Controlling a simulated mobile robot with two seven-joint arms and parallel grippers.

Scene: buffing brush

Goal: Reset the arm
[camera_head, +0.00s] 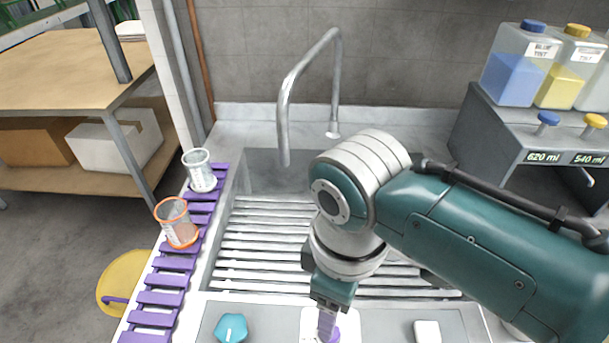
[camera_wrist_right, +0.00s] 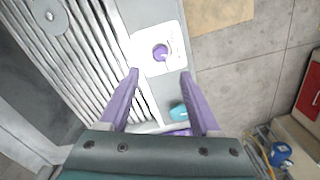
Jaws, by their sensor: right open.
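My right arm reaches in from the right in the head view, with its gripper (camera_head: 327,322) pointing down over the front ledge of the sink. In the wrist view the right gripper (camera_wrist_right: 159,74) has its two purple fingers spread wide, with nothing held between them. A small round purple piece (camera_wrist_right: 161,52) sits on a white square plate (camera_wrist_right: 143,62) just beyond the fingertips, apart from them. In the head view the gripper partly hides the purple piece (camera_head: 335,335). My left gripper is in neither view.
A teal piece (camera_head: 231,328) and a white block (camera_head: 427,331) lie on the ledge either side. A curved faucet (camera_head: 285,110) rises behind the slatted sink. Two beakers (camera_head: 199,171) (camera_head: 177,223) stand on the purple rack at left. Tint bottles (camera_head: 515,75) stand on a dispenser at right.

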